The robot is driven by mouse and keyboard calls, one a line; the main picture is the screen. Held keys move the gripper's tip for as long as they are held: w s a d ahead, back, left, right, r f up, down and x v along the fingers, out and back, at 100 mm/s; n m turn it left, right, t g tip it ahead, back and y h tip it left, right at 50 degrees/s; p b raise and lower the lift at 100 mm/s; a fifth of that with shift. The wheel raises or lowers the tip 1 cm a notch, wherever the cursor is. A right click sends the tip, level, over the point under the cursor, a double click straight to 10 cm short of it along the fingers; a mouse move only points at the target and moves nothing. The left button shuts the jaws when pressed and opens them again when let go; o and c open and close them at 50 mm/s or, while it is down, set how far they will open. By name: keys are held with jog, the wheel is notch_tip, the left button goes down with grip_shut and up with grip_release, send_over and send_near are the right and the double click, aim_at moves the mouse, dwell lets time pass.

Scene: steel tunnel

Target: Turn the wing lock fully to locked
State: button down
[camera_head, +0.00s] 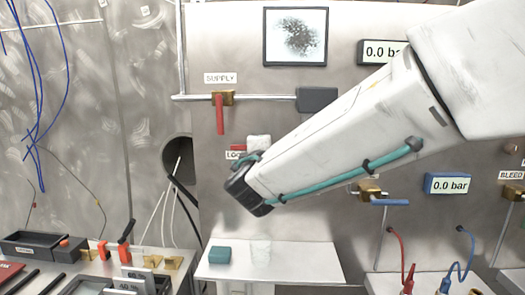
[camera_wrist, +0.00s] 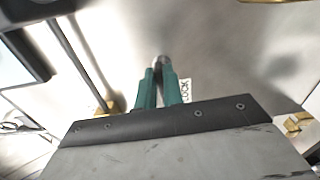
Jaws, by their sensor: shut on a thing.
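The wing lock (camera_wrist: 161,61) shows in the wrist view as a small dark grey piece between the tips of my two teal fingers. My gripper (camera_wrist: 161,74) is shut on it. The rest of the lock is hidden by the fingers, so its turn angle cannot be read. A LOCK label (camera_wrist: 185,89) is just right of the fingers. In the head view, my gripper (camera_head: 247,160) is at the wall panel beside the partly covered LOCK label (camera_head: 234,155), and the lock itself is not clear there.
A SUPPLY valve with a red handle (camera_head: 220,113) is on the panel above left of my gripper. A pale block (camera_head: 259,142) is just above it. A white shelf (camera_head: 305,265) with a teal block (camera_head: 219,255) is below. A blue-handled valve (camera_head: 372,192) is to the right.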

jog(key=shift+f+m, duration=0.1)
jog(key=shift+m, duration=0.3)
jog(key=c, duration=1.5)
grip_release()
jog(key=shift+s, duration=0.1)
jog(key=s, duration=0.7)
jog(key=shift+s+a, duration=0.2)
jog(key=shift+s, duration=0.15)
